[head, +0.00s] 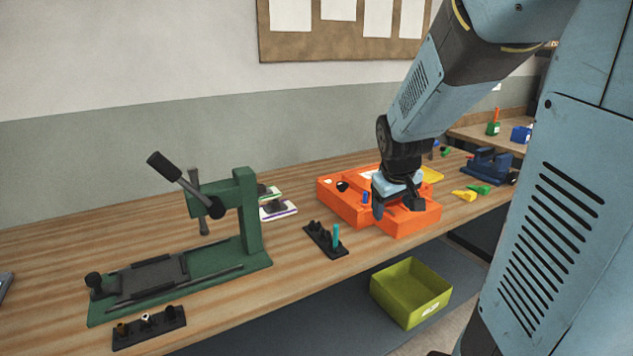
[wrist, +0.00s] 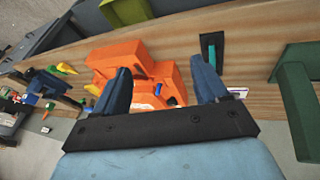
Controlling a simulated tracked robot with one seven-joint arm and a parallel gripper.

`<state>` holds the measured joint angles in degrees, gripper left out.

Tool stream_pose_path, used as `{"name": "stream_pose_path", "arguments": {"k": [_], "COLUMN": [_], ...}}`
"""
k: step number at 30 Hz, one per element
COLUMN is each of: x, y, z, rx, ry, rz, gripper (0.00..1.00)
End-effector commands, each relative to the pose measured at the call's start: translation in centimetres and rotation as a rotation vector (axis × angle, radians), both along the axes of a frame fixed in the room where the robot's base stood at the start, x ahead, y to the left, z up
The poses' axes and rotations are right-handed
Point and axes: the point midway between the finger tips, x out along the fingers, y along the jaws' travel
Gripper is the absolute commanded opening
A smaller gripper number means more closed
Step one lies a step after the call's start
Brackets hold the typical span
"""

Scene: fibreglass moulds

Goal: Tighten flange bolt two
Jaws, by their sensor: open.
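An orange mould (head: 345,204) with a raised, blocky shape sits on the wooden bench; it also shows in the wrist view (wrist: 125,58). A small blue piece (head: 366,197) stands on the mould, left of my gripper, and shows between the fingers in the wrist view (wrist: 158,89). A black knob-like piece (head: 342,186) sits farther left on it. I cannot tell which is flange bolt two. My gripper (head: 396,208) hangs over the mould with its fingers apart and nothing between them; it also shows in the wrist view (wrist: 161,64). The arm hides part of the mould.
A green press (head: 247,215) with a black lever stands left on the bench. A black rack (head: 325,240) with a teal piece lies between press and mould. A blue vise (head: 487,168) is at right. A yellow-green bin (head: 412,292) sits below the bench edge.

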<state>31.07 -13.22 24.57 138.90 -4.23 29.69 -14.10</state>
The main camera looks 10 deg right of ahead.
Motion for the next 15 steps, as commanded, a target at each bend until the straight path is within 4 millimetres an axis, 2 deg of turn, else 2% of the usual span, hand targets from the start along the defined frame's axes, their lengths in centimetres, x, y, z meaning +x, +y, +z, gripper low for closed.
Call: {"name": "stream_pose_path", "arguments": {"k": [1, 6, 15], "x": [1.0, 4.0, 8.4], "y": [-0.8, -2.5, -5.5], "z": [-1.3, -4.8, -10.3], "rx": [0.006, 0.028, 0.123], "ry": [0.013, 0.022, -0.03], "rz": [0.008, 0.064, 0.144], "gripper": [0.73, 0.73, 0.73]}}
